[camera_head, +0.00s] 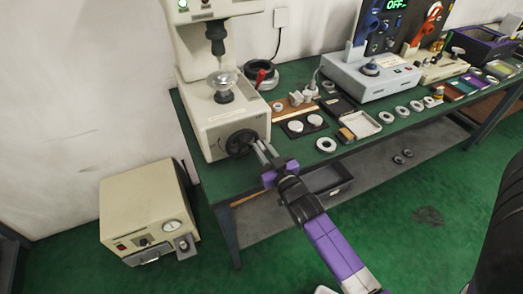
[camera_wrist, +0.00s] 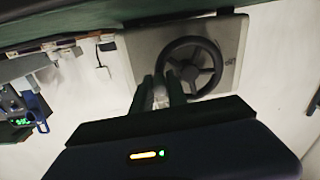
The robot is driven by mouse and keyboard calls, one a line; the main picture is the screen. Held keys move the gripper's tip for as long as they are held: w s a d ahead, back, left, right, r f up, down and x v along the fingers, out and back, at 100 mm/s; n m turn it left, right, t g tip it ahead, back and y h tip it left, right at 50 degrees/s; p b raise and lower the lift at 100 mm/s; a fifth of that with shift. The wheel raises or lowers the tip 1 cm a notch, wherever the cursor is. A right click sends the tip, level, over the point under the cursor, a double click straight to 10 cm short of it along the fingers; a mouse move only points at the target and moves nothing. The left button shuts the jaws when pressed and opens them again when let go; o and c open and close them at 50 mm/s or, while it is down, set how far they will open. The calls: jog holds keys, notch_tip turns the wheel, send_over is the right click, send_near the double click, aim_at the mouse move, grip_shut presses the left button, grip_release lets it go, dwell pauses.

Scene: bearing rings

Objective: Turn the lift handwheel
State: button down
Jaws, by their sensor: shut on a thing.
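The lift handwheel (camera_head: 239,143) is a dark wheel on the front face of the cream machine (camera_head: 218,133). In the wrist view the handwheel (camera_wrist: 190,72) shows as a black rim with spokes and a hub on a pale panel. My gripper (camera_head: 261,149) reaches the wheel's right side in the head view. In the wrist view my gripper (camera_wrist: 168,88) has its two fingers close together at the wheel's lower-left rim, shut on it. The fingers hide the exact point of contact. A glass-like dish (camera_head: 222,80) sits on top of the machine, under its dark spindle (camera_head: 215,38).
The green bench (camera_head: 300,160) holds bearing rings (camera_head: 326,144), a tray (camera_head: 359,125) and a blue-grey instrument (camera_head: 370,75) to the right. A cream box with a gauge (camera_head: 140,215) stands on the floor at left. A dark bin (camera_head: 328,180) sits below the bench top.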

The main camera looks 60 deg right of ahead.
aim_at(249, 133)
notch_tip(249, 133, up, 2)
jog(key=n, duration=0.4)
jog(key=shift+n+p, duration=0.3)
jog(key=shift+p, duration=0.1)
jog(key=n, duration=0.1)
jog(key=r+n, duration=0.1)
jog(key=n, duration=0.1)
jog(key=a+r+n, duration=0.1)
jog(key=n, duration=0.1)
jog(key=shift+w+a, duration=0.1)
jog(key=shift+w, duration=0.3)
jog(key=n, duration=0.2)
jog(key=a+r+n, duration=0.1)
jog(key=shift+w+n, duration=0.4)
jog(key=shift+w+a+r+n+g, duration=0.15)
jog(key=shift+w+a+n, duration=0.2)
jog(key=shift+n, duration=0.55)
jog(key=shift+w+a+n+g, duration=0.15)
jog(key=shift+a+n, duration=0.25)
jog(key=shift+n, duration=0.5)
jog(key=c, duration=1.3)
grip_release()
jog(key=shift+s, duration=0.15)
